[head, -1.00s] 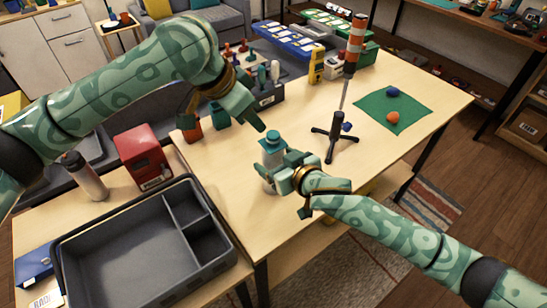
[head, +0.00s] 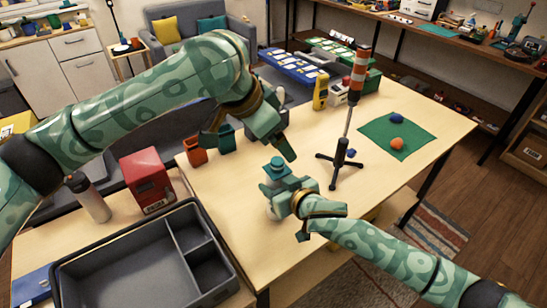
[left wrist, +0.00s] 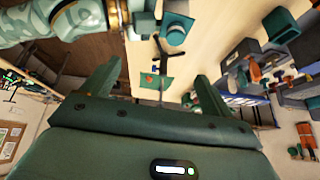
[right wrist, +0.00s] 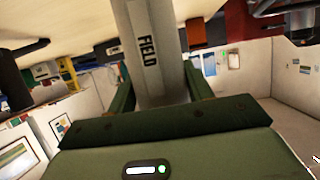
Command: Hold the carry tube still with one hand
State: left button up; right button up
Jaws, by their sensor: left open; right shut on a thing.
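The carry tube is pale grey with a teal cap (head: 277,168) and stands upright near the middle of the table. Its grey body, marked FIELD, fills the top middle of the right wrist view (right wrist: 150,45). My right gripper (head: 278,202) is shut on the tube's body below the cap, its fingers on either side of it. My left gripper (head: 250,145) is open and empty, above and behind the tube. The left wrist view shows its spread fingers (left wrist: 155,85) with the teal cap (left wrist: 178,30) beyond them, apart from them.
A tripod stand with an orange-striped top (head: 348,115) is right of the tube. A green mat (head: 400,148) holds an orange and a blue ball. Orange (head: 195,151) and teal (head: 226,138) cups stand left. A grey tray (head: 120,268) and red box (head: 146,180) are front left.

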aim_at(278, 160)
pick_arm(q)
jog(key=w+f+n+y, duration=0.1)
jog(key=f+n, duration=0.1)
jog(key=f, duration=0.1)
jog(key=w+d+f+n+y, duration=0.1)
jog(key=f+n, duration=0.1)
jog(key=f, duration=0.2)
jog(key=w+f+n+y, duration=0.1)
jog(key=w+f+n, duration=0.1)
jog(key=f+n, duration=0.1)
jog(key=shift+d+f+t, duration=0.3)
jog(key=shift+f, duration=0.1)
jog(key=c, duration=1)
